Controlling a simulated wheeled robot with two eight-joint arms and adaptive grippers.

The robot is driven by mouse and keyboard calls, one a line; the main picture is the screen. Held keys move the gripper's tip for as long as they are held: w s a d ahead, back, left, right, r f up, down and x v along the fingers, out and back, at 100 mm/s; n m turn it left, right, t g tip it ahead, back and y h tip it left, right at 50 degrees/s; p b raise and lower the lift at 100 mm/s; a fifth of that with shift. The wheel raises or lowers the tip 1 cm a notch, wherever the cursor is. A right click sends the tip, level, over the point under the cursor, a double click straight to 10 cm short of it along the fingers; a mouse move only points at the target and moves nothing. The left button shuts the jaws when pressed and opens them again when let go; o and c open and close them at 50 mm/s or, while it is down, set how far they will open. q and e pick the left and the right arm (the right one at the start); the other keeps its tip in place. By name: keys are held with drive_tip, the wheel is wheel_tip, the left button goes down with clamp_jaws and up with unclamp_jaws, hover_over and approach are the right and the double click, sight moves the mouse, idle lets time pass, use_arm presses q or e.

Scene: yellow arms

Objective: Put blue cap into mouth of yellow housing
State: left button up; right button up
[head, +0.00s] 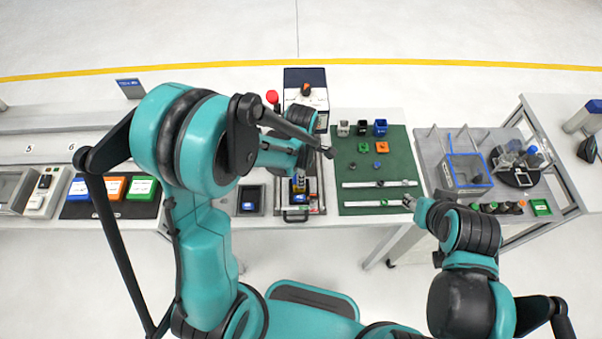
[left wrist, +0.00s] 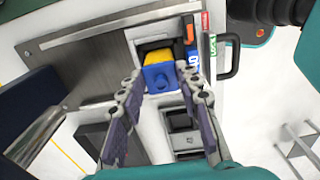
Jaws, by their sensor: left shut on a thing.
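The blue cap (left wrist: 158,76) is between the fingertips of my left gripper (left wrist: 157,80), which is shut on it. The yellow housing (left wrist: 155,56) is directly beyond the cap in a fixture. The cap appears against the housing's near end; I cannot tell how deep it sits, and the housing's mouth is hidden. In the head view the housing (head: 300,184) shows partly below my left gripper (head: 299,172). My right gripper (head: 410,202) is over the right front edge of the green mat, too small to read.
The fixture (left wrist: 193,43) has a black handle (left wrist: 233,55) and red and green labels. A green mat (head: 350,160) right of it holds small blocks and two rails. A blue-framed bin (head: 466,172) stands further right. Coloured boxes (head: 112,187) lie left.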

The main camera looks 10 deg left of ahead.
use_arm(q)
drive_tip(key=shift+f, duration=0.1)
drive_tip(key=o, duration=0.9)
drive_tip(key=shift+c, duration=0.2)
wheel_tip(320, 180, up, 12)
